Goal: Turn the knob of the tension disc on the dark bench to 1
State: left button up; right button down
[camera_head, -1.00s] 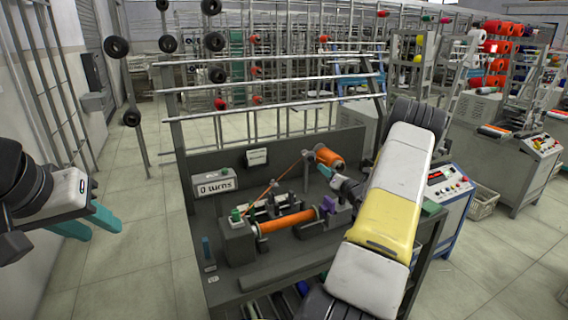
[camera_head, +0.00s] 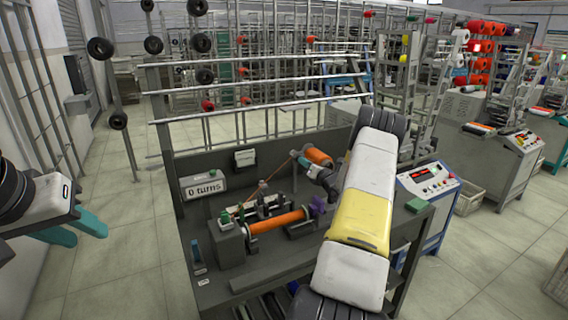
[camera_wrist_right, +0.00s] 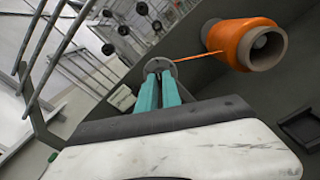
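The tension disc (camera_wrist_right: 160,68) shows in the right wrist view as a round grey disc, with orange thread running from it to the orange spool (camera_wrist_right: 240,42). The teal fingers of my right gripper (camera_wrist_right: 162,76) are close together with a narrow gap, their tips at the disc's centre. The knob is hidden between them, so its setting cannot be read. In the head view the right gripper (camera_head: 297,158) reaches the disc at the back of the dark bench (camera_head: 262,268). My left gripper (camera_head: 76,230) is open and empty, off the bench's left side.
An orange bobbin (camera_head: 278,222) lies in the winder on the bench. A "0 turns" sign (camera_head: 204,186) stands at its back left, and a purple star-shaped part (camera_head: 318,205) is near the bobbin's right end. Rails rise behind; a control cabinet (camera_head: 428,190) stands to the right.

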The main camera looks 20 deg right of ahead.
jog(key=shift+n, duration=0.4)
jog(key=n, duration=2.3)
jog(key=shift+a+f, duration=0.2)
dwell(0.6)
jog(key=c, duration=1.5)
grip_release()
